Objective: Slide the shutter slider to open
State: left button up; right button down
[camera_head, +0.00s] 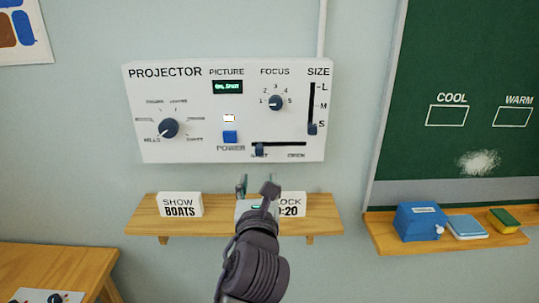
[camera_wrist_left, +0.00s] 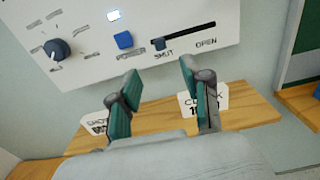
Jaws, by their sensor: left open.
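The white projector panel (camera_head: 190,100) is on the wall. Its shutter slider (camera_head: 260,151) is a dark knob at the left, SHUT end of a horizontal black slot (camera_head: 290,144). In the left wrist view the slider (camera_wrist_left: 159,44) also sits at the SHUT end, with OPEN marked at the right. My left gripper (camera_head: 256,183) is below the panel, in front of the shelf. In the left wrist view its two fingers (camera_wrist_left: 158,82) are apart with nothing between them, below the slider and not touching it. My right gripper is not in view.
A wooden shelf (camera_head: 325,227) below the panel holds a SHOW BOATS card (camera_head: 180,204) and a clock card (camera_head: 292,204), partly hidden by my arm. A blue POWER button (camera_head: 230,137) is left of the slider. A chalkboard (camera_head: 455,70) with a ledge (camera_head: 400,238) is at right.

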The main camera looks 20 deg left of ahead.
aim_at(260, 152)
pick_arm(q)
jog(key=p+x, duration=0.2)
jog(key=x, duration=1.1)
jog(key=shift+w+a+f, duration=0.1)
jog(key=shift+w+a, duration=0.05)
jog(key=shift+w, duration=0.2)
grip_shut()
